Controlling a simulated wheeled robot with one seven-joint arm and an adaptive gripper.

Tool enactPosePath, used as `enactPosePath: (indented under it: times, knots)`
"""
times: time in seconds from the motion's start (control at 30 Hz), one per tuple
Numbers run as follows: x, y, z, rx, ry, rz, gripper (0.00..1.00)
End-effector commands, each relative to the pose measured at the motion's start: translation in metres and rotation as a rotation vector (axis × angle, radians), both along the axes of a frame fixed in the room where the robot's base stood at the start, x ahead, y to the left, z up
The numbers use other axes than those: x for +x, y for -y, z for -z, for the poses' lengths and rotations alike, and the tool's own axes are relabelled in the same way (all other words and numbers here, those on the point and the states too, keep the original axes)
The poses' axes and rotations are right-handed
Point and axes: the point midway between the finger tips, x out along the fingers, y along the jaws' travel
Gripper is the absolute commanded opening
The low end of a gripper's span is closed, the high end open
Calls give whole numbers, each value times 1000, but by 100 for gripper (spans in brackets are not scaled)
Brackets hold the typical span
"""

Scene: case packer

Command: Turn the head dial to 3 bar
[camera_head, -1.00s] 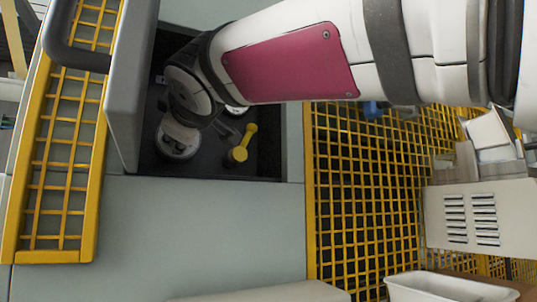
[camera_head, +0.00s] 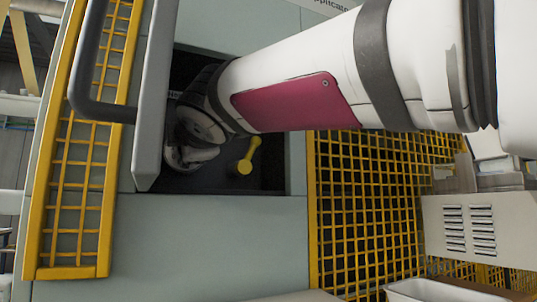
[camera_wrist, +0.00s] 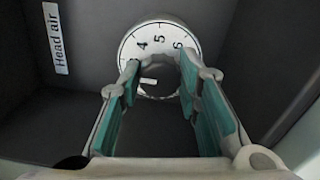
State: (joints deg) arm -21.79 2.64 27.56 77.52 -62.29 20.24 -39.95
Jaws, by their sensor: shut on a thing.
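The head dial (camera_wrist: 160,36) shows in the wrist view as a round white scale with 4, 5 and 6 readable, beside a "Head air" label (camera_wrist: 55,38). Its knob (camera_wrist: 157,88) sits between the fingertips and carries a short white mark. My gripper (camera_wrist: 159,74) is shut on the knob, one teal-padded finger on each side. Which number the mark points to I cannot tell. In the head view my wrist is inside the dark recess and hides the dial and the fingers.
A yellow lever (camera_head: 247,160) stands in the recess (camera_head: 215,187), close to the right of my wrist. A grey open door (camera_head: 155,95) with a dark handle (camera_head: 100,107) bounds the recess on the left. Yellow mesh guards (camera_head: 375,215) flank the machine.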

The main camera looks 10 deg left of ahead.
Motion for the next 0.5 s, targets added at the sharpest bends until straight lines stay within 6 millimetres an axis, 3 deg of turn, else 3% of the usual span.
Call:
enactPosePath:
  times: [0.43,0.47,0.5]
  knots:
    - [0,-1,1,-11,4,-2,3]
    - [0,-1,1,-11,4,-2,33]
    - [0,-1,1,-11,4,-2,42]
